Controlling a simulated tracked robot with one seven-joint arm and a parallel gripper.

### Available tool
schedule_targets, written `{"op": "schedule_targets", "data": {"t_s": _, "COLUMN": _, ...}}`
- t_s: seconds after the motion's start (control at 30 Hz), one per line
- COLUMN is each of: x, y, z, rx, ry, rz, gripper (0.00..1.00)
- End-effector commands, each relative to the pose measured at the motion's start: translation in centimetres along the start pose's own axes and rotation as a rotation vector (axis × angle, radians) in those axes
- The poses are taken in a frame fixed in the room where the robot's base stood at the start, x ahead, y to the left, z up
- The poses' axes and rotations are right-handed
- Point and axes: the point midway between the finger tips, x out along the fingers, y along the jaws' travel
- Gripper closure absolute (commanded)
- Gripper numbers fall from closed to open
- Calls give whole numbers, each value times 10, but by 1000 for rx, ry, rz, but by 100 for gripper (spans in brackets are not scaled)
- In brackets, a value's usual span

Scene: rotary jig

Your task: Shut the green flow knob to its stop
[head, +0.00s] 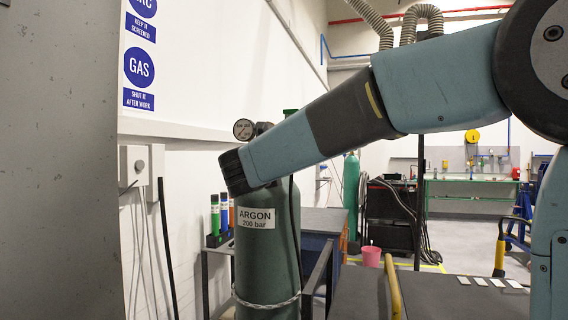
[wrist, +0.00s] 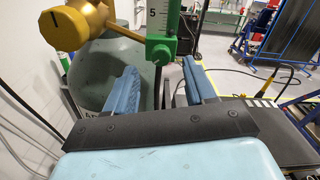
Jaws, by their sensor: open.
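In the wrist view, a green flow fitting (wrist: 162,47) hangs below a clear scale marked 5, on a brass regulator body (wrist: 98,14). Its lower end looks like the green flow knob, but I cannot clearly separate knob from block. My gripper (wrist: 160,68) is open, with its two blue fingers apart on either side of the green part's line. No contact shows. A yellow knob (wrist: 64,29) sits at the regulator's left. In the head view, the argon cylinder (head: 268,255) stands upright with a gauge (head: 243,129). My arm hides most of the regulator and the fingers there.
A rack with coloured tubes (head: 215,214) stands left of the cylinder. A wall box with cables (head: 140,166) is further left. A grey panel (head: 60,160) fills the left edge. A dark table (head: 460,296) lies at the right front, and a pink bucket (head: 371,256) is behind.

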Motion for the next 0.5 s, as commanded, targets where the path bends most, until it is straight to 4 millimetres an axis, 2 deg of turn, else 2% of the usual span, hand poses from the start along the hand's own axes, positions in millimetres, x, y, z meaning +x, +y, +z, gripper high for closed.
{"op": "schedule_targets", "data": {"t_s": 0.2, "x": 30, "y": 0, "z": 0, "rx": 0, "ry": 0, "rz": -1, "gripper": 45}}
{"op": "schedule_targets", "data": {"t_s": 0.5, "x": 43, "y": -1, "z": 0, "rx": 1, "ry": 0, "rz": -1, "gripper": 45}}
